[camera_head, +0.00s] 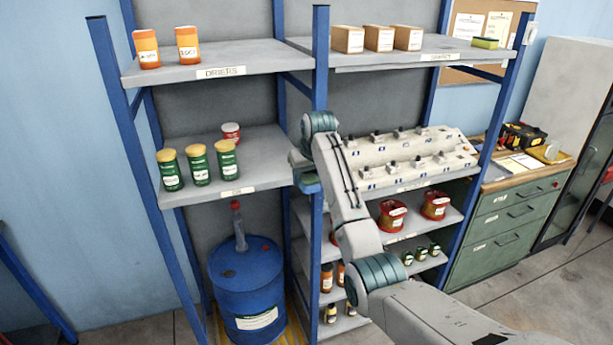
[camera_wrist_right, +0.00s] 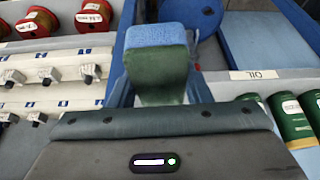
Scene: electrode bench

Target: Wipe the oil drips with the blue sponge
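My right gripper (camera_head: 305,172) is at the blue post between the two shelf bays, right of the OIL shelf (camera_head: 262,165). It is shut on a blue sponge (camera_wrist_right: 157,62) with a green side, which shows between the fingers in the right wrist view. In the head view a little of the blue sponge (camera_head: 309,184) shows below the gripper. No oil drips can be made out on the visible surfaces; the arm and gripper hide part of the area. My left gripper is not in view.
A blue drum (camera_head: 249,290) stands below. A control panel (camera_head: 408,158) and red spools (camera_head: 392,216) lie right of my arm. A yellow-green sponge (camera_head: 485,43) sits on the top right shelf.

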